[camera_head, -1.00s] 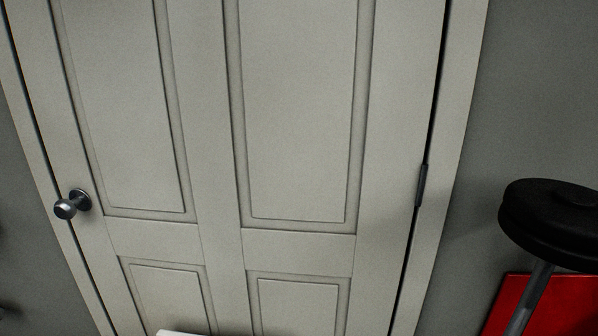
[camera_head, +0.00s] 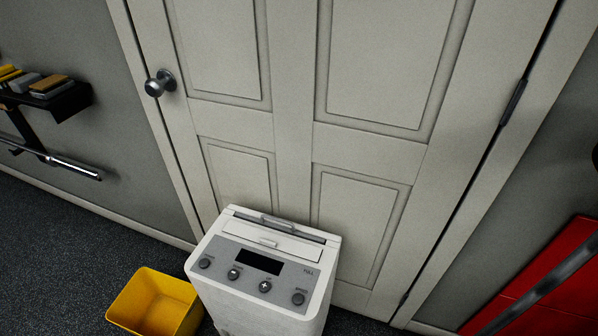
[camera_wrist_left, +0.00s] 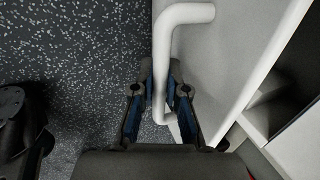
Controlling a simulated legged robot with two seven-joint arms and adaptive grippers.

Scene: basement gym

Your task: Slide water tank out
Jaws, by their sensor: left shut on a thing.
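A white dehumidifier (camera_head: 265,275) with a grey control panel stands upright in front of the door in the head view. Its lower part, where the water tank would be, is cut off by the bottom edge of that view. In the left wrist view, my left gripper (camera_wrist_left: 173,95) is shut on a white bent handle (camera_wrist_left: 168,55). The handle is joined to a pale panel (camera_wrist_left: 228,60), which looks like the water tank's front. A dark gap shows right of the panel's white edge, beside another white part. Neither gripper shows in the head view.
A yellow bin (camera_head: 158,302) stands on the dark speckled floor, close left of the dehumidifier. The closed white door (camera_head: 300,120) is behind. A black wall shelf (camera_head: 50,97) is at left, a red board (camera_head: 550,285) at right. Floor at lower left is clear.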

